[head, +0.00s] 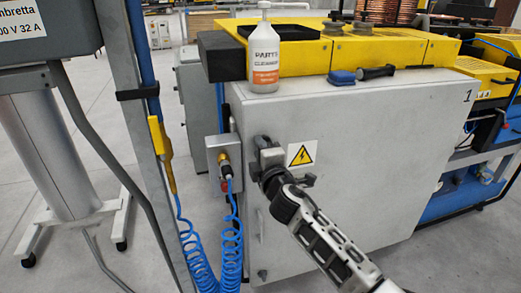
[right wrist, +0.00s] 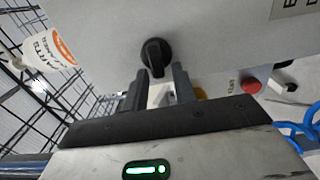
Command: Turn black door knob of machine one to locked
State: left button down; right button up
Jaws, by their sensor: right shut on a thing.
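Machine one is a grey cabinet (head: 360,170) with a "1" at its upper right and a yellow top; its door face (right wrist: 215,40) fills the upper right wrist view. The black door knob (right wrist: 156,52) is round with a raised bar that points down in the right wrist view. My right gripper (head: 268,158) reaches the left part of the door, left of the yellow warning sign (head: 301,154), and hides the knob in the head view. In the right wrist view its two fingers (right wrist: 159,78) are on either side of the knob's bar, shut on it. My left gripper is not in view.
A small grey box (head: 216,157) with a red button (right wrist: 250,85) and blue coiled hoses (head: 231,245) is left of the door. A grey post (head: 130,90) rises further left.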

jog(key=shift+w+d, duration=0.1)
jog(key=shift+d, duration=0.05)
jog(key=shift+c, duration=0.2)
jog(key=o, duration=0.7)
jog(key=p+v, duration=0.1)
jog(key=v, duration=1.5)
jog(key=s+d+f+m+g, duration=0.2)
jog(key=s+d+f+m, duration=0.1)
jog(key=s+f+m, duration=0.3)
jog(key=s+d+f+m+g+h, duration=0.1)
jog(key=s+d+f+m+g, duration=0.1)
jog(key=s+d+f+m, duration=0.2)
jog(key=s+d+f+m+g+h, duration=0.1)
jog(key=s+d+f+m, duration=0.3)
jog(key=s+f+m, duration=0.5)
jog(key=shift+s+f+g, duration=0.8)
jog(key=shift+g, duration=0.1)
